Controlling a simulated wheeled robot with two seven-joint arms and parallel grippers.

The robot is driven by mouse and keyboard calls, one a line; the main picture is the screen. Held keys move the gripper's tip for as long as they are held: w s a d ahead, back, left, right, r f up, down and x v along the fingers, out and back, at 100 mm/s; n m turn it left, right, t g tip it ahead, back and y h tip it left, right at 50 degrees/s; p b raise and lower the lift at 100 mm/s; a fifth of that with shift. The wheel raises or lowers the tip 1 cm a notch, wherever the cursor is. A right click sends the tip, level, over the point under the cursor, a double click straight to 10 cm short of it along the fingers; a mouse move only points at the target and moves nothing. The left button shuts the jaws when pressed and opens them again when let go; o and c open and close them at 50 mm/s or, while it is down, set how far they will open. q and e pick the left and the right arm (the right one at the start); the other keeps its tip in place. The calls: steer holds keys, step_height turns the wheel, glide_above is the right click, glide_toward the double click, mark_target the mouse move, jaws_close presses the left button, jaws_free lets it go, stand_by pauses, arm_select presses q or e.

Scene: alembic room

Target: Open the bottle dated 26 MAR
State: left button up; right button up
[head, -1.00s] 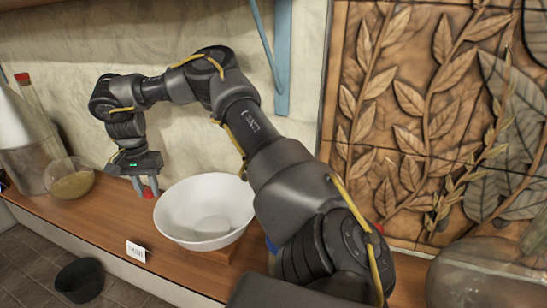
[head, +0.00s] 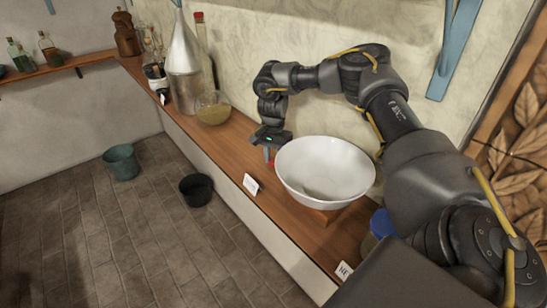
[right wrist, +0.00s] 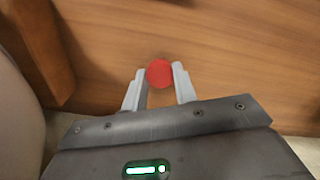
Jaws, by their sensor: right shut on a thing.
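My right gripper (head: 270,154) is left of the white bowl, low over the wooden shelf. It is shut on a small red round cap (right wrist: 160,73), which sits between the two fingertips in the right wrist view. A bit of red also shows under the gripper in the head view. I cannot see whether a bottle is below the cap. No date reading 26 MAR is legible. Small bottles (head: 47,46) stand on the far left shelf, and a tall red-topped glass vessel (head: 201,50) stands behind the metal cone. My left gripper is not in view.
The white bowl (head: 325,170) stands on a wooden block beside the gripper. A round flask (head: 213,108), a metal cone vessel (head: 184,70) and small cards (head: 250,184) are along the shelf (head: 222,152). A black bucket (head: 196,190) and a green bucket (head: 121,161) stand on open floor.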

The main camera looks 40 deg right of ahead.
steer(key=shift+d+f, duration=0.15)
steer(key=shift+f, duration=0.35)
steer(key=shift+f, duration=0.1)
steer(key=o, duration=1.1)
